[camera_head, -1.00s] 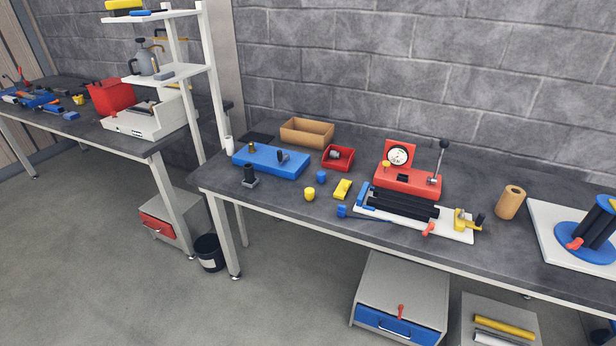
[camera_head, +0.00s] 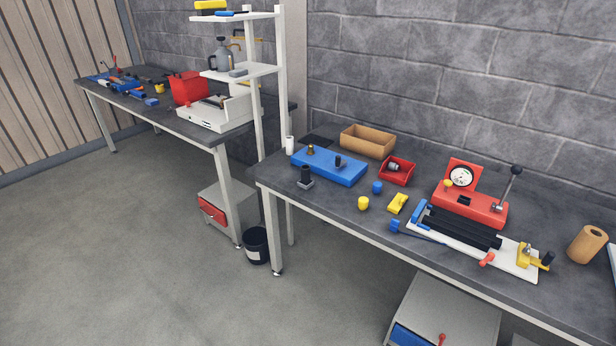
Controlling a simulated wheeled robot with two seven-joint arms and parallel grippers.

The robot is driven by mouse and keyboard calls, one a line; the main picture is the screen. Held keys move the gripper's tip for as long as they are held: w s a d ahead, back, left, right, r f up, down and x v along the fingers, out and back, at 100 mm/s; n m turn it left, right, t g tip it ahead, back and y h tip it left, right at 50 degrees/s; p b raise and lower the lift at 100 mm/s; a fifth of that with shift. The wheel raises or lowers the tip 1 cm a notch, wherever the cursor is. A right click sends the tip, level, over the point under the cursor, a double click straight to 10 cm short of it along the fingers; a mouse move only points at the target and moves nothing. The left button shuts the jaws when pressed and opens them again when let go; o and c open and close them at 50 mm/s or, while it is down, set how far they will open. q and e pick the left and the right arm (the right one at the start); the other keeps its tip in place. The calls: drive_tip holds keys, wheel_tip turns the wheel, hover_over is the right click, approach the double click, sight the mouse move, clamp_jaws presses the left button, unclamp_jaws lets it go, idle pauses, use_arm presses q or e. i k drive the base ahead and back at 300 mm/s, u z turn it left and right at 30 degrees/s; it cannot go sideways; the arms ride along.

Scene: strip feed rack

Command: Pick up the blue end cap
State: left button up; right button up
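The blue end cap (camera_head: 377,187) is a small blue cylinder standing on the dark right-hand bench (camera_head: 330,215). It sits between the blue block fixture (camera_head: 330,166) and the yellow block (camera_head: 397,204), just behind a similar yellow cap (camera_head: 363,203). A red bin (camera_head: 396,171) stands behind it to the right. Neither of my grippers shows in the head view.
A white strip rack with black bars (camera_head: 460,228) and a red gauge press (camera_head: 470,205) are to the right. A cardboard box (camera_head: 368,141) is at the back. A white shelf (camera_head: 240,75) and black bucket (camera_head: 257,246) are left. The left floor is clear.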

sight(376, 187)
drive_tip(key=u, duration=0.3)
drive_tip(key=i, duration=1.35)
drive_tip(key=z, duration=0.3)
